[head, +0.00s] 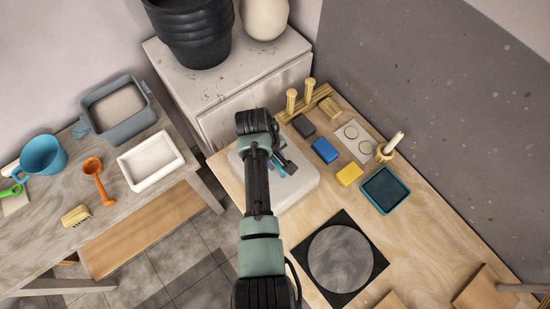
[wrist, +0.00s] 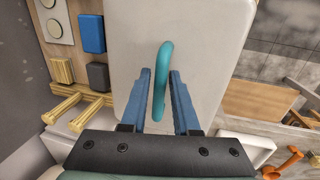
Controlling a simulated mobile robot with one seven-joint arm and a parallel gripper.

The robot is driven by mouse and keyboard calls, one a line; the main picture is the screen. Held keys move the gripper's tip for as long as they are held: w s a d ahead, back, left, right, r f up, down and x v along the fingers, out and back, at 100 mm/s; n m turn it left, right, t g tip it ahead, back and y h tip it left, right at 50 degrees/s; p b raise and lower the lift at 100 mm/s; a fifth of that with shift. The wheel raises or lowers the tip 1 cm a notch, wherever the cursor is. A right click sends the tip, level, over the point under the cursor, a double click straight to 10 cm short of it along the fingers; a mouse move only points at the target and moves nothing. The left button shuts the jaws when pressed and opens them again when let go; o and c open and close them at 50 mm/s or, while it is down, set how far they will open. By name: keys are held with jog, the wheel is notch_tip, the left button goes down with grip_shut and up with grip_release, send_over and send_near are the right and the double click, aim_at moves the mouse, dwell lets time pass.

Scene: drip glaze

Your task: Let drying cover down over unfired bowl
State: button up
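The drying cover (head: 306,184) is a pale, box-like cover with rounded corners at the left end of the light wooden table. Its smooth top (wrist: 215,50) fills the middle of the wrist view. A teal loop handle (wrist: 163,75) stands up from that top. My gripper (wrist: 161,78) is over the cover with its two blue fingers on either side of the handle. The fingers look open, with narrow gaps beside the handle. In the head view my gripper (head: 288,167) is partly hidden by my arm. No unfired bowl shows in either view.
Right of the cover are wooden pegs (head: 291,101), blue (head: 325,150) and yellow (head: 349,174) blocks and a teal tray (head: 384,189). A grey disc on a black mat (head: 368,267) lies nearer. A side table (head: 110,222) holds tubs and tools. Black pots (head: 196,40) top a cabinet.

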jog(key=shift+o, duration=1.4)
